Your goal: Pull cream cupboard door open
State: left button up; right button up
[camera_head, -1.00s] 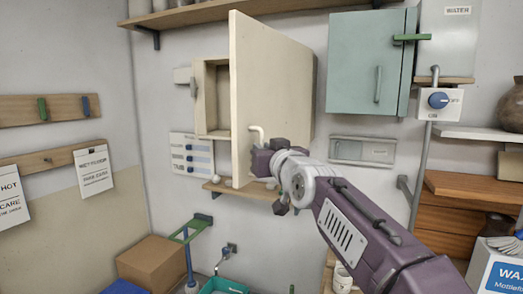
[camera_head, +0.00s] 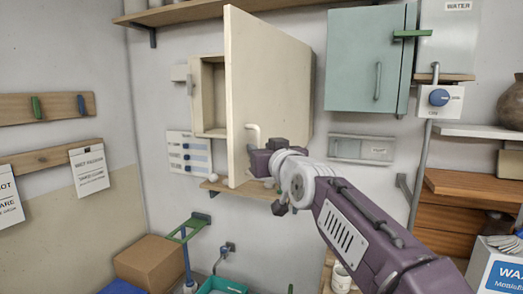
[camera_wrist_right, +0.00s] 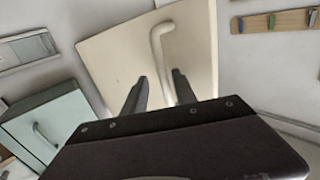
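The cream cupboard door (camera_head: 275,90) stands swung well out from its cupboard (camera_head: 208,95), whose inside partly shows to the left of the door. The door's pale bent handle (camera_head: 253,132) is near its lower free edge. My right gripper (camera_head: 258,160) is at the handle, in front of the door's lower part. In the right wrist view, my right gripper's fingers (camera_wrist_right: 160,82) are apart, with the handle (camera_wrist_right: 159,45) running between them and gaps showing on both sides. The handle's lower end is hidden by the gripper. My left gripper is not in view.
A closed green cupboard (camera_head: 365,65) hangs to the right, with a water box (camera_head: 447,25) beside it. A small shelf (camera_head: 235,188) is below the cream cupboard. A cardboard box (camera_head: 150,262) and teal tub (camera_head: 222,286) are lower down.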

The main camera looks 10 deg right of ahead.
jog(key=s+b, duration=0.3)
jog(key=s, duration=0.5)
jog(key=shift+s+d, duration=0.4)
jog(key=shift+d, duration=0.05)
notch_tip(320, 180, down, 34)
jog(key=w+d+f+g+h, duration=0.1)
jog(key=w+d+g+h, duration=0.15)
jog(key=g, duration=0.65)
jog(key=s+d+f+m+g, duration=0.1)
jog(key=s+f+g, duration=0.6)
jog(key=s+f, duration=1.2)
jog(key=s, duration=0.2)
jog(key=shift+s+d+f+m+g, duration=0.25)
jog(key=shift+s+d+m+g, duration=0.05)
jog(key=shift+s, duration=0.05)
